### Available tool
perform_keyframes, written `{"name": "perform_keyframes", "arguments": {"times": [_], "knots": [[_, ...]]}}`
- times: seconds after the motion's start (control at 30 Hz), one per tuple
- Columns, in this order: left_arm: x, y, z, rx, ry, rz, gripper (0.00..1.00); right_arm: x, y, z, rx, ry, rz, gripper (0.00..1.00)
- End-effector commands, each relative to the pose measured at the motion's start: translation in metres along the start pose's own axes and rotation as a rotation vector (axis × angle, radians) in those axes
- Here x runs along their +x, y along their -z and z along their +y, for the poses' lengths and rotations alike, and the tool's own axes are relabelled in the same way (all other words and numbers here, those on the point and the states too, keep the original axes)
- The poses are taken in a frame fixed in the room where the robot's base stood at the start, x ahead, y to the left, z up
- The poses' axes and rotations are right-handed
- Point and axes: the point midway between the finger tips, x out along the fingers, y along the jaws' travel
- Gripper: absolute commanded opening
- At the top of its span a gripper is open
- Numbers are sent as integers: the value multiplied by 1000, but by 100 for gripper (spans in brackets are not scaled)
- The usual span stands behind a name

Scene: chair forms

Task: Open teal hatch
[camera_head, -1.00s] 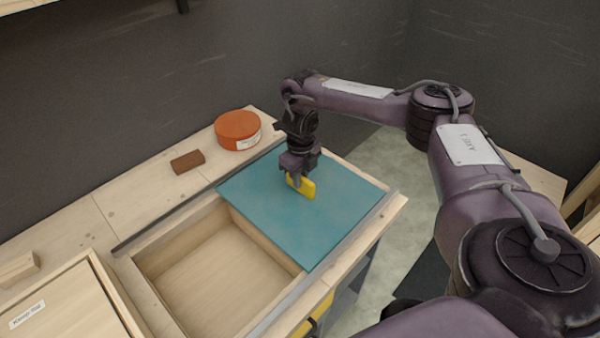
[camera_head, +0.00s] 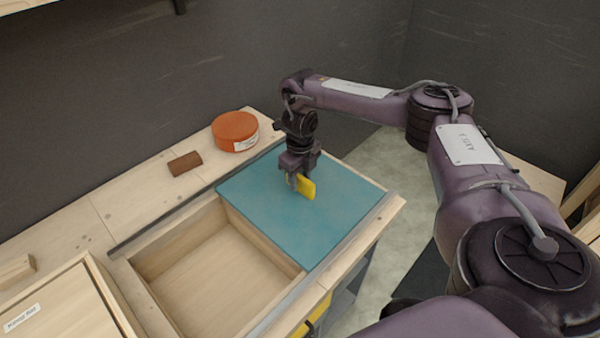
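The teal hatch (camera_head: 285,222) is a flat sliding panel between two grey rails on the wooden bench. It sits at the right end of the rails, and the wooden compartment (camera_head: 218,272) to its left is uncovered. A yellow handle (camera_head: 307,188) stands up from the panel. My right gripper (camera_head: 298,182) points down at the handle, with its fingers at the handle's left part. The fingers overlap the handle and look closed around it, though the far finger is partly hidden. My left gripper is not in view.
An orange round tin (camera_head: 235,132) and a brown block (camera_head: 185,164) lie on the bench behind the rails. A lidded wooden box (camera_head: 70,305) is at the lower left. A dark wall (camera_head: 200,60) stands behind the bench. Pale floor shows to the right.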

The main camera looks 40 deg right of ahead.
Motion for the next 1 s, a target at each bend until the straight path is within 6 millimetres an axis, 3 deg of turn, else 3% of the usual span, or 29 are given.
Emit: {"name": "perform_keyframes", "arguments": {"times": [0.23,0.3,0.5,1.0], "knots": [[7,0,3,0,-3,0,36,-28,-1,0,1,0,-5,38],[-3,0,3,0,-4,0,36,-46,-2,0,-2,1,-5,38],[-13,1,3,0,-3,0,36,-73,-1,0,-1,2,-3,38],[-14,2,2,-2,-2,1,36,-78,0,0,0,0,-1,38]]}}
